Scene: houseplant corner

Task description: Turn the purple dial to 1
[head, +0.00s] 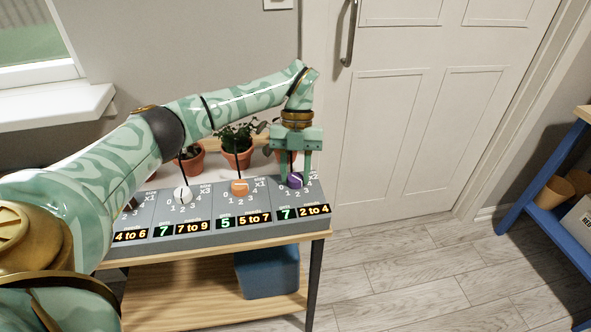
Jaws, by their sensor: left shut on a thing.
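The purple dial (295,180) is on the right end of a grey sloped panel (205,241). Small numbers ring it. The number its pointer is on is too small to tell. Below it the panel shows a green 7 and a yellow "2 to 4". My left gripper (295,174) reaches down from above, its fingers around the purple dial and shut on it. An orange dial (239,187) and a white dial (183,195) stand to its left on the same panel. My right gripper is not in view.
Potted plants (237,153) stand behind the panel on the wooden table. A blue bin (270,272) sits on the lower shelf. A white door (400,110) is behind. A blue shelf (545,222) with pots stands at the far right. The floor between is clear.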

